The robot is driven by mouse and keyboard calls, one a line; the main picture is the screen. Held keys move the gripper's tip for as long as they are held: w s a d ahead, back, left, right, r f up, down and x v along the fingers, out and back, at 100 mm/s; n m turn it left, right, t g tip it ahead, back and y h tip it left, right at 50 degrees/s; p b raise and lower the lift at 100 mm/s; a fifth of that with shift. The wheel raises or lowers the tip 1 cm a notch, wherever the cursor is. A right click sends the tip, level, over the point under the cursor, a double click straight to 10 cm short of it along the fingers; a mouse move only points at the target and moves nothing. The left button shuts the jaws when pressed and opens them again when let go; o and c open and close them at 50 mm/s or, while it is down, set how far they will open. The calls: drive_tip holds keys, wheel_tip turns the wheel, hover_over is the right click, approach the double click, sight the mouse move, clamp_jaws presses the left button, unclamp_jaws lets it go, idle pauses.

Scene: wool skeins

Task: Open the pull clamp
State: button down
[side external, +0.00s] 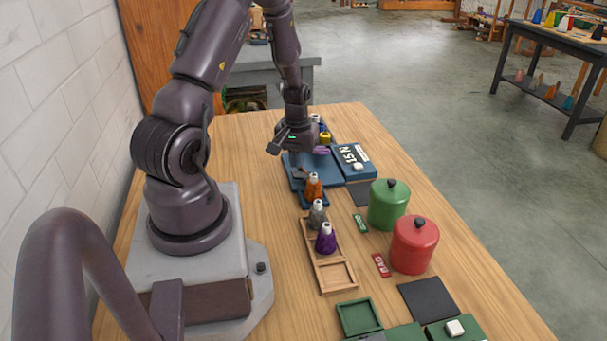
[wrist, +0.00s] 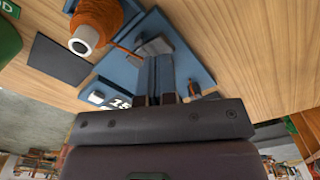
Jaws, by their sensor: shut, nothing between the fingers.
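The pull clamp (wrist: 153,47) is a small grey block on a blue base plate (wrist: 192,57); in the wrist view an orange thread runs into it from the orange wool cone (wrist: 97,20). My gripper (wrist: 156,62) is shut with nothing between its fingers, and its tips are right beside the clamp; I cannot tell whether they touch it. In the side view my gripper (side external: 297,170) points down over the blue plate (side external: 326,171), just behind the orange cone (side external: 313,187). There the clamp is too small and covered to read.
A blue box (side external: 354,160) marked 15 N adjoins the plate. Grey and purple cones (side external: 326,239) stand in a wooden tray (side external: 338,277) in front. Green (side external: 388,207) and red (side external: 414,247) lidded jars stand to the right. A purple item (side external: 321,150) lies beside my gripper.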

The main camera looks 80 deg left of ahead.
sight(297, 175)
drive_tip(key=shift+f, duration=1.4)
idle(0.9)
drive_tip(key=shift+r, duration=3.5)
